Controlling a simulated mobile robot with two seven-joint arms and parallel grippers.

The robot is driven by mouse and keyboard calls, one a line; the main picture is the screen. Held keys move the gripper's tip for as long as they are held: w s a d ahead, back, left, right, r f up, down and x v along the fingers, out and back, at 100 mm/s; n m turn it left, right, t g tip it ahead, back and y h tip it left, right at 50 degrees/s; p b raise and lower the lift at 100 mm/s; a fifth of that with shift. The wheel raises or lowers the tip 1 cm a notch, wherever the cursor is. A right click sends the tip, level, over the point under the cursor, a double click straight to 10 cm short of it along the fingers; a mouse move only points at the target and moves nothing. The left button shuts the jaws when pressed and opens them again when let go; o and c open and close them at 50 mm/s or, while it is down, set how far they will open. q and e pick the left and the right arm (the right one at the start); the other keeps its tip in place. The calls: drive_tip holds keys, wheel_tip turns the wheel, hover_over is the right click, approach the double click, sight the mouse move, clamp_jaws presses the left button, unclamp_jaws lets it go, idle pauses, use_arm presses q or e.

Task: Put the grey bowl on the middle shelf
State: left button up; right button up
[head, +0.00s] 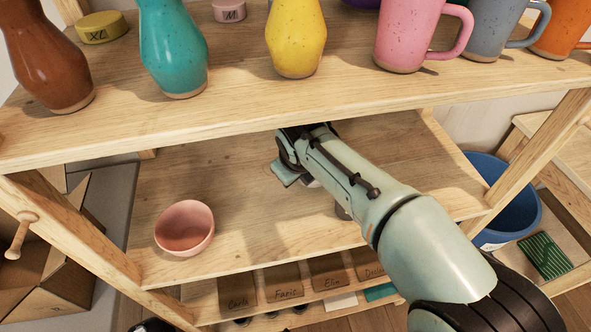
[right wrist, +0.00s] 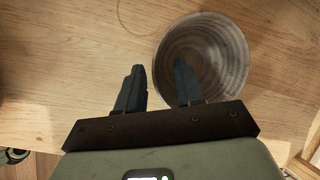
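The grey bowl (right wrist: 203,58) shows in the right wrist view, standing upright on a wooden surface, with ringed grey walls. My right gripper (right wrist: 156,82) is over its near left rim. The fingers are spread, one outside the bowl and one over its inside, with the rim between them and gaps visible. In the head view my right arm reaches under the top board above the middle shelf (head: 240,215), and the bowl is hidden or not clearly visible behind it. My left gripper is not in view.
A pink bowl (head: 185,228) stands at the left front of the middle shelf. Vases and mugs, including a yellow vase (head: 295,40) and a pink mug (head: 408,35), line the top board (head: 230,100). Named boards (head: 283,288) lie below. A blue bucket (head: 510,205) stands right.

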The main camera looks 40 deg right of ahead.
drive_tip(key=v, duration=0.3)
drive_tip(key=shift+w+p, duration=0.1)
drive_tip(key=shift+p, duration=0.3)
drive_tip(key=s+a, duration=0.2)
drive_tip(key=s, duration=0.1)
drive_tip(key=s+a, duration=0.2)
drive_tip(key=s, duration=0.1)
drive_tip(key=s+a, duration=0.3)
drive_tip(key=s, duration=0.1)
drive_tip(key=shift+p, duration=0.3)
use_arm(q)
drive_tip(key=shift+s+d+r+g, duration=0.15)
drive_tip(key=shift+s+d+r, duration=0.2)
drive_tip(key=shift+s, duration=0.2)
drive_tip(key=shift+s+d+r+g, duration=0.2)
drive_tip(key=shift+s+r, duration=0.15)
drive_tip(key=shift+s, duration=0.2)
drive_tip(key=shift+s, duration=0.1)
